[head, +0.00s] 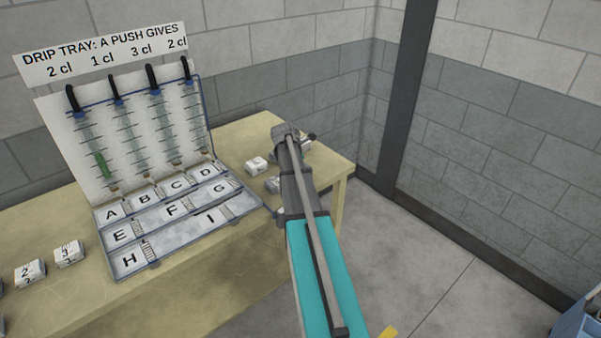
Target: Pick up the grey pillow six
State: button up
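My arm reaches over the right end of the table, and my gripper (309,138) is at its far end, small and mostly hidden by the wrist. I cannot tell whether its fingers are open or shut. A pale block (305,146) shows close beside the gripper; whether they touch is unclear. A small grey-white pillow (272,184) lies on the table just left of my arm, partly covered by it. Another whitish pillow (256,165) lies behind it. Their numbers are too small to read, so I cannot tell which is the grey six.
The yellowish table (250,137) carries an open drip tray (155,267) with lettered compartments A to I and a board (62,130) of tubes. Pillows marked 2 (30,273) and 3 (69,253) lie at the left. A blue container (580,322) stands at lower right.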

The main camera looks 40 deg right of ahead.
jog(key=c, duration=0.9)
jog(key=shift+o, duration=0.2)
jog(key=shift+r, duration=0.2)
notch_tip(320, 180, up, 2)
jog(key=p, duration=0.2)
jog(key=shift+p, duration=0.3)
jog(key=s+a+r+p, duration=0.7)
jog(key=s+r+p, duration=0.3)
jog(key=s, duration=0.1)
jog(key=shift+s+a+r, duration=0.25)
jog(key=shift+s+r, duration=0.05)
jog(key=shift+s, duration=0.1)
